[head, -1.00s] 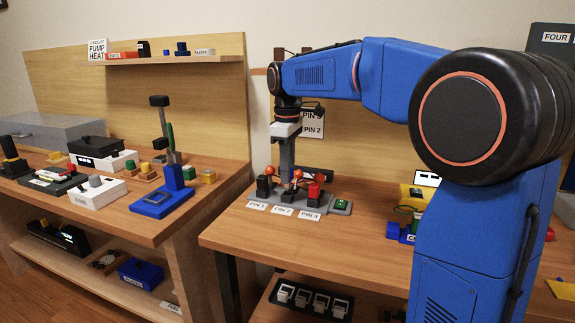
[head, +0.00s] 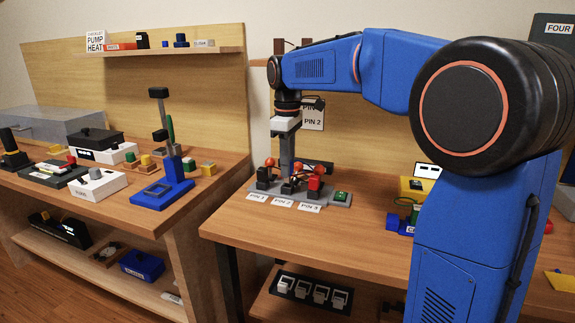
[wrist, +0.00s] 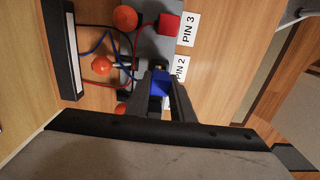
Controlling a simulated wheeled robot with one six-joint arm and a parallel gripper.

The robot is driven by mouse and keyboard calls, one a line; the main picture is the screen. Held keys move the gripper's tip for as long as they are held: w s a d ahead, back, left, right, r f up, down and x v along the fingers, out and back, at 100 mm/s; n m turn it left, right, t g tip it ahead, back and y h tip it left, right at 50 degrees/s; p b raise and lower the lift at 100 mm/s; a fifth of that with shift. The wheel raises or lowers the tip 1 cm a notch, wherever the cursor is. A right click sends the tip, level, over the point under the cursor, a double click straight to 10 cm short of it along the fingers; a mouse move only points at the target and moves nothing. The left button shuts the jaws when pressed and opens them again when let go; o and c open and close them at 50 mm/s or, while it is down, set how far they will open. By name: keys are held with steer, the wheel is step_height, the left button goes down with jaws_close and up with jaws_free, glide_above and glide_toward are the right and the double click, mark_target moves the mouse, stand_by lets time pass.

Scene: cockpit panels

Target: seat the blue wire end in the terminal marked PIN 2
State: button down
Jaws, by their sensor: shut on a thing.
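My gripper (wrist: 161,84) is shut on the blue wire end (wrist: 159,86), a blue block between its fingers in the wrist view. It is at the middle terminal, beside the PIN 2 label (wrist: 180,68). The fingers hide much of that terminal, so I cannot tell how deep the blue end sits. A blue wire (wrist: 96,46) loops on the far side of the terminal strip (wrist: 153,45). In the head view my gripper (head: 287,168) points down at the strip (head: 340,202), behind the PIN 2 label (head: 282,203). The blue end is not discernible there.
A red block (wrist: 168,24) sits at PIN 3. A green button (head: 341,196) is at the strip's right end. The bench front (head: 240,225) is clear.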

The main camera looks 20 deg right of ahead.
steer(key=shift+f, duration=1.5)
stand_by(0.7)
steer(key=c, duration=1.5)
jaws_free()
steer(key=shift+o, duration=0.2)
step_height(320, 180, up, 17)
steer(key=shift+r, duration=0.2)
